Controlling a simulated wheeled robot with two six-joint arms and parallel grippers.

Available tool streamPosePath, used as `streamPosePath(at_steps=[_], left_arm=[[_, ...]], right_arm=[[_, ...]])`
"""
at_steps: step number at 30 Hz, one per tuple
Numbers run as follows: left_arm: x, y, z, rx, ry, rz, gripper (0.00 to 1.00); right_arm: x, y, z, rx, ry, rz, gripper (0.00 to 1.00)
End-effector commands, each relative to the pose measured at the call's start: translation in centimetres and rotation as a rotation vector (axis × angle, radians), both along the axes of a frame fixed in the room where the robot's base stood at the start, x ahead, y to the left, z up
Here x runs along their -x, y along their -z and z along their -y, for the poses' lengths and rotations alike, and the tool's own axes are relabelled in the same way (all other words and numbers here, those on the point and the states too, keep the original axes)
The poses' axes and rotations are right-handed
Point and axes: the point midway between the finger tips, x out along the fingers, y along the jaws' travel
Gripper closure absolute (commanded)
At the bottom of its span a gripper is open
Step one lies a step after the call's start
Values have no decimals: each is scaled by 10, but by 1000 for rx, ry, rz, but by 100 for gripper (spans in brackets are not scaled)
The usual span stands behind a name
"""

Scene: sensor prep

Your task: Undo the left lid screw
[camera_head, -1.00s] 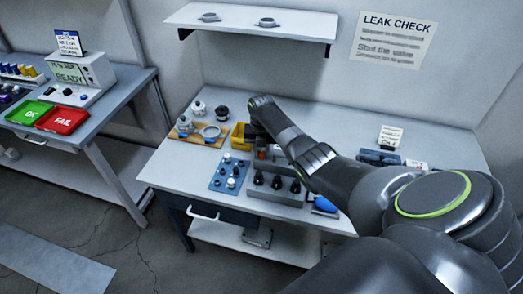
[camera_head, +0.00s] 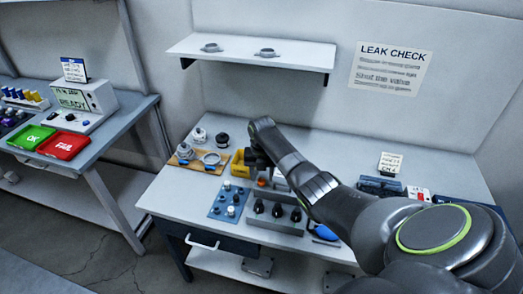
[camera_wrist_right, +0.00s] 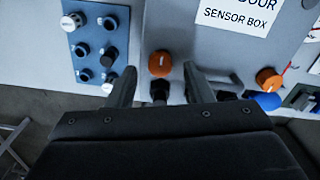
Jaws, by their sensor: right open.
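The grey sensor box, labelled "SENSOR BOX" (camera_wrist_right: 238,50), lies under my right gripper. Its left orange lid screw (camera_wrist_right: 160,63) shows between the two fingers in the right wrist view. A second orange screw (camera_wrist_right: 268,80) is to the right, outside the fingers. My right gripper (camera_wrist_right: 158,70) is open, with one finger on each side of the left screw and a visible gap to each. I cannot tell how far above the lid the fingertips are. In the head view my right gripper (camera_head: 254,160) hides much of the box. My left gripper is not in view.
A blue board (camera_head: 230,200) with small fittings and a grey block with black knobs (camera_head: 275,215) stand in front. A wooden tray (camera_head: 185,162) with round parts is on the left, a yellow bin (camera_head: 240,168) beside the gripper. The bench's right side holds blue and red items.

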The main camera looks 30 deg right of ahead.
Motion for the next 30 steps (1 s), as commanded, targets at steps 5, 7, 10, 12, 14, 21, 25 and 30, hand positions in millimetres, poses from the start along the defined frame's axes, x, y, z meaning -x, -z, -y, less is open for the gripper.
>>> streamPosePath(at_steps=[5,7,10,12,14,21,25,30], left_arm=[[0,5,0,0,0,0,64],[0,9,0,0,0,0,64],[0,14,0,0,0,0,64],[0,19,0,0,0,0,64],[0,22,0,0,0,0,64],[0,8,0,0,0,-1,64],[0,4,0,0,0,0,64],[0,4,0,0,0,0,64]], right_arm=[[-1,-34,0,1,-1,5,53],[-2,-50,1,2,-1,8,53],[-1,-75,0,2,-1,7,53],[-1,-92,0,2,-1,7,53],[-1,-106,0,2,-1,6,53],[0,-148,-1,1,0,1,53],[0,-154,-1,0,0,0,53],[0,-155,-1,0,0,0,53]])
